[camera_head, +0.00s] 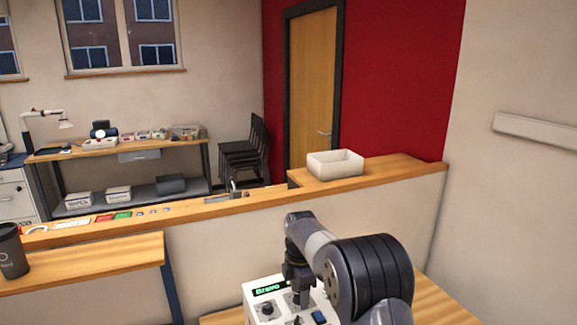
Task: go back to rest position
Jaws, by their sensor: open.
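My gripper (301,297) points down at the bottom middle of the head view, at the end of my grey and black arm. It is over or just in front of a white machine (264,297) with a green lit display, a dark knob and a blue part. The gripper is open, and I see nothing between its fingers. The fingertips are small and partly lost against the machine, so I cannot tell whether they touch it. My arm hides the machine's right side.
A wood-topped partition (221,207) runs behind the machine, with a white bin (335,164) on its raised right end. A dark cup (12,251) stands on the left table (90,275). A workbench (120,145) and stacked black chairs (245,155) stand farther back.

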